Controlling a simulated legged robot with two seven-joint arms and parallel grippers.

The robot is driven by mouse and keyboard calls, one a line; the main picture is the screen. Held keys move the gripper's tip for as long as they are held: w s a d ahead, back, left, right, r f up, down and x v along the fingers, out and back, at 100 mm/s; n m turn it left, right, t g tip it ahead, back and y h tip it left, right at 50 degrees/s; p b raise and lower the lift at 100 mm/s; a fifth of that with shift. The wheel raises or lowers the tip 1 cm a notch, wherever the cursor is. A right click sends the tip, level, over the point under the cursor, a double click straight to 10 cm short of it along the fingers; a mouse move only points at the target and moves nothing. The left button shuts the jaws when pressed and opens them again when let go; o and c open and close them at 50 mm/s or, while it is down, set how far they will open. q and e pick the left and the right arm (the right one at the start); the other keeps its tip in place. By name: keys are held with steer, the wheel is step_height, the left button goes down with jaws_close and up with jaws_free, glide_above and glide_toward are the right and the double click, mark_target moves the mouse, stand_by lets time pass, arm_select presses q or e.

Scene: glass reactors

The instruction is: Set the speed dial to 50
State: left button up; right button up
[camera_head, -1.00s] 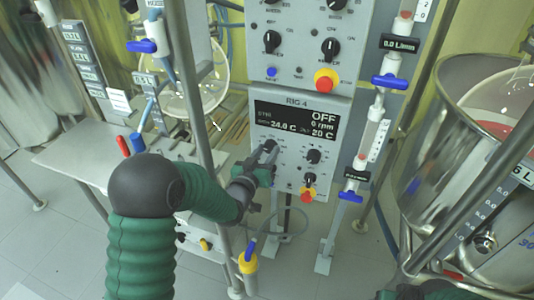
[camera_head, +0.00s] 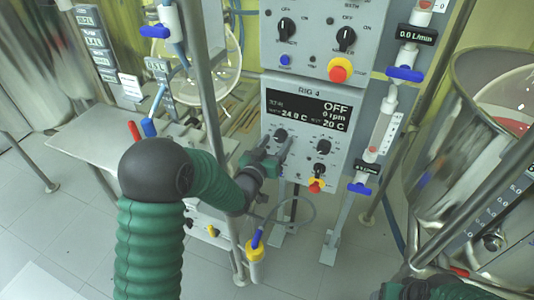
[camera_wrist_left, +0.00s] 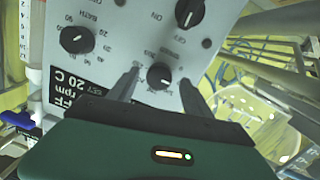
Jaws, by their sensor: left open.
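The RIG 4 control panel (camera_head: 309,92) stands in the middle of the head view. Its display (camera_head: 308,109) reads OFF, 0 rpm, 24.0 C and 20 C. A black dial (camera_head: 281,135) sits below the display at left, with my left gripper (camera_head: 278,143) in front of it. In the left wrist view this dial (camera_wrist_left: 160,75) lies between the two open fingertips, with a gap on both sides. My right gripper's fingers are out of view.
A yellow-and-red knob (camera_head: 316,185) is low on the panel, with a blue-handled valve (camera_head: 362,189) to its right. A metal post (camera_head: 211,90) stands left of the panel, close to my left arm. A steel vessel (camera_head: 470,130) is at far right.

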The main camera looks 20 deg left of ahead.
arm_select(q)
steer(key=s+a+p, duration=0.1)
steer(key=s+p, duration=1)
steer(key=s, duration=0.5)
steer(key=shift+a+r+p, duration=0.3)
steer(key=shift+r, duration=0.15)
